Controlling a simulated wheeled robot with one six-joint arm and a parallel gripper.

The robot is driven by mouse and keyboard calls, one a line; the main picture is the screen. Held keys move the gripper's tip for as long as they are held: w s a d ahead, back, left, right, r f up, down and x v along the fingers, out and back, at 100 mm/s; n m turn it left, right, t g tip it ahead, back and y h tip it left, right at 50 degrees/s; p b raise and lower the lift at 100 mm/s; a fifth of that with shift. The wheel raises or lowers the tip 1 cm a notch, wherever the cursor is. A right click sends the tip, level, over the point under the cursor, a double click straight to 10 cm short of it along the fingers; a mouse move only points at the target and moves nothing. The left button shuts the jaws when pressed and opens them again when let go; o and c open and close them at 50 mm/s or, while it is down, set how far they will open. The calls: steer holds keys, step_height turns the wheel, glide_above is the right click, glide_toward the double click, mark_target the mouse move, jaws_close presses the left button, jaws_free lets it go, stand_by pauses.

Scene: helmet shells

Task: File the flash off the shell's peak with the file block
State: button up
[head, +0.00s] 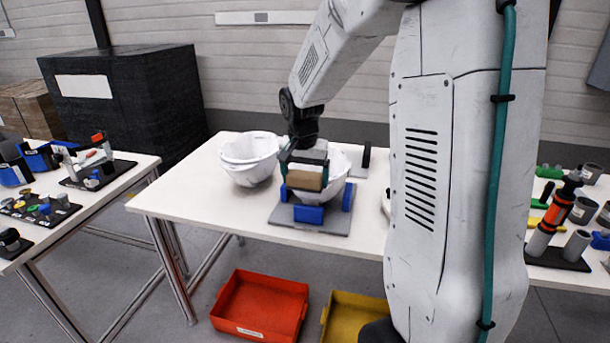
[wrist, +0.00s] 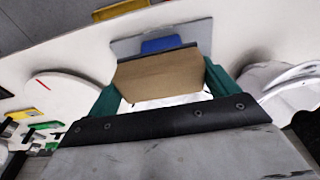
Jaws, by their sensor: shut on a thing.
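My gripper (head: 305,168) is shut on the file block (head: 304,181), a tan-faced block held across its green fingers. In the wrist view the file block (wrist: 158,76) spans the gap between the fingers. The white shell (head: 337,172) sits in a fixture with blue posts (head: 308,213) on a grey plate (head: 330,228). The block is at the shell's near side, just above the front blue post. I cannot tell whether it touches the peak, which the block and gripper hide. The flash cannot be made out.
Nested white shells (head: 249,158) stand left of the fixture on the white table (head: 180,198). A red bin (head: 260,305) and a yellow bin (head: 350,315) are on the floor in front. A white disc with a red mark (wrist: 65,92) lies left in the wrist view. The table's left front is clear.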

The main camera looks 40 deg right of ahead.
steer(key=shift+f, duration=0.8)
steer(key=shift+s+d, duration=0.6)
steer(key=shift+s, duration=0.15)
steer(key=shift+w+a+f, duration=0.1)
steer(key=shift+w+a, duration=1.15)
steer(key=shift+w, duration=0.3)
steer(key=shift+s+d+f, duration=0.1)
steer(key=shift+s+d, duration=0.55)
steer(key=shift+s, duration=0.15)
steer(key=shift+s+d, duration=0.6)
steer(key=shift+s, duration=0.2)
steer(key=shift+w+a, duration=0.6)
steer(key=shift+w, duration=0.2)
steer(key=shift+w+a, duration=0.6)
steer(key=shift+w, duration=0.2)
steer(key=shift+s+d+f, duration=0.1)
steer(key=shift+s+d, duration=0.5)
steer(key=shift+s, duration=0.2)
